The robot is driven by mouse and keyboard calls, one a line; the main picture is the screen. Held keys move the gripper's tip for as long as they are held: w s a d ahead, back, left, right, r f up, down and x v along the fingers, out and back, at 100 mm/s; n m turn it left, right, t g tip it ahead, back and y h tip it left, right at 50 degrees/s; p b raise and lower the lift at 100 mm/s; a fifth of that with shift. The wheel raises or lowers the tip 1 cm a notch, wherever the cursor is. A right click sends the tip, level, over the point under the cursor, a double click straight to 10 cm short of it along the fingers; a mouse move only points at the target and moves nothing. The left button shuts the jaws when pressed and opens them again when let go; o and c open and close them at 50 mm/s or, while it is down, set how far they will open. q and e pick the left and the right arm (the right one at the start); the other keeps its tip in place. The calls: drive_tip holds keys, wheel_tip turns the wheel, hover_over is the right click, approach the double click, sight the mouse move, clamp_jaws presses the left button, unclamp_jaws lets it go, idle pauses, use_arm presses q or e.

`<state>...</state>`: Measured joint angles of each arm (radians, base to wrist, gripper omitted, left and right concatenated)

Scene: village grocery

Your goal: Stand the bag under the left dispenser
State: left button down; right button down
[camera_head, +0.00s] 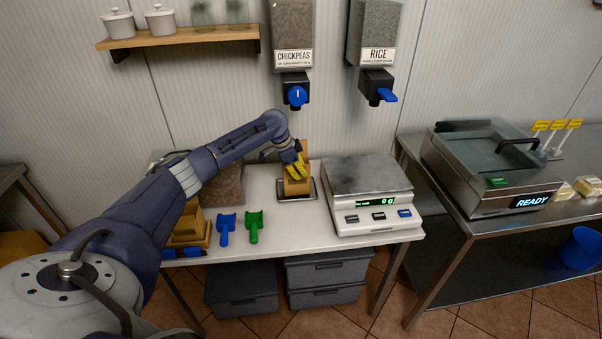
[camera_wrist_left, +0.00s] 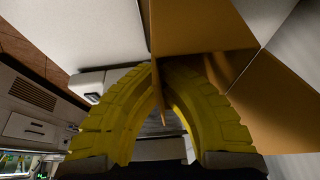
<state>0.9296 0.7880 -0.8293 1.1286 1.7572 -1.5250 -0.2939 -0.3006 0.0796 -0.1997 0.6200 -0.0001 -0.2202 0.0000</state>
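The brown paper bag (camera_head: 298,187) stands upright in the small metal tray (camera_head: 296,200) below the left dispenser, labelled CHICKPEAS (camera_head: 293,57). My left gripper (camera_head: 296,166), with yellow fingers, is at the bag's upper part. In the left wrist view the fingers (camera_wrist_left: 158,70) curve together with a thin brown wall of the bag (camera_wrist_left: 200,28) between them, so it looks shut on the bag. The bag's base is partly hidden by the tray rim. My right gripper is not in view.
A scale (camera_head: 368,190) reading 0 g stands right of the tray. A blue scoop (camera_head: 226,228) and a green scoop (camera_head: 254,226) lie at the front left. More brown bags (camera_head: 187,233) are beside my arm. The RICE dispenser (camera_head: 376,52) hangs to the right.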

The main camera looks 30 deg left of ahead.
use_arm(q)
drive_tip(key=shift+f, duration=0.45)
idle(0.7)
drive_tip(key=c, duration=1.5)
unclamp_jaws()
